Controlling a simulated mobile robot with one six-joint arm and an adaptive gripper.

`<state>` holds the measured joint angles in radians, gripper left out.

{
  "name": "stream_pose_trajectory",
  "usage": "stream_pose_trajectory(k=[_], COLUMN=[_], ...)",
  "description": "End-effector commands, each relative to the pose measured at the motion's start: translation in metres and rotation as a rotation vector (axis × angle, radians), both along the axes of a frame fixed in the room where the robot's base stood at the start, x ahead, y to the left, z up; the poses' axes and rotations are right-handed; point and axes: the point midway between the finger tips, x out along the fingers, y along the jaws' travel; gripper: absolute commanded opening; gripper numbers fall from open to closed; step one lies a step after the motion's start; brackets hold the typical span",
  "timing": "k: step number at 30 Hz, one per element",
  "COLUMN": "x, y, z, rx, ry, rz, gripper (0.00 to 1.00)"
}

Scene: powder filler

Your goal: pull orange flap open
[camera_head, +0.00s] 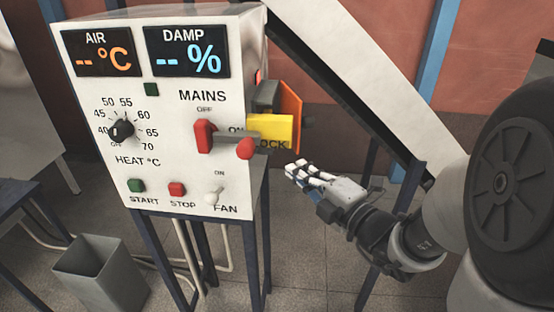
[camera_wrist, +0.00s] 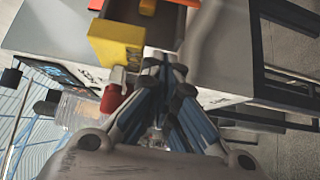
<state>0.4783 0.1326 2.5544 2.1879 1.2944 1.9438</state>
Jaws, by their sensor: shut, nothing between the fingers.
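The orange flap (camera_head: 291,104) is an upright panel at the grey box on the cabinet's right side, partly hidden behind a yellow block (camera_head: 271,132). I cannot tell how far it stands open.
The white control cabinet (camera_head: 175,160) carries a red mains switch (camera_head: 204,136) and a lever with a red end (camera_head: 245,149) near the yellow block. A sloping white chute (camera_head: 345,70) and blue frame legs stand behind my arm. A grey bin (camera_head: 95,272) stands on the floor.

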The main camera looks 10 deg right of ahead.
Motion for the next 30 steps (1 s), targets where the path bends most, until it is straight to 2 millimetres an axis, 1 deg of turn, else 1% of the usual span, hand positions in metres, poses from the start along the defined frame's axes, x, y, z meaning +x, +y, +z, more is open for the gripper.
stream_pose_trajectory(k=[3,7,12,18,19,21,24,30], x=[0.009,0.024,0.058,0.091,0.091,0.091,0.091,0.092], y=[0.005,0.014,0.029,0.045,0.034,0.022,0.011,0.002], z=[0.005,0.005,0.0,0.0,0.0,0.0,0.001,0.001], rx=[0.002,-0.003,-0.006,-0.005,-0.006,-0.005,-0.006,-0.006], ry=[0.002,0.001,-0.004,-0.003,-0.004,-0.003,-0.004,-0.004], rz=[0.005,0.008,0.009,0.008,0.0,-0.001,0.001,0.004], gripper=[0.0,0.0,0.0,0.0,0.0,0.0,0.0,0.0])
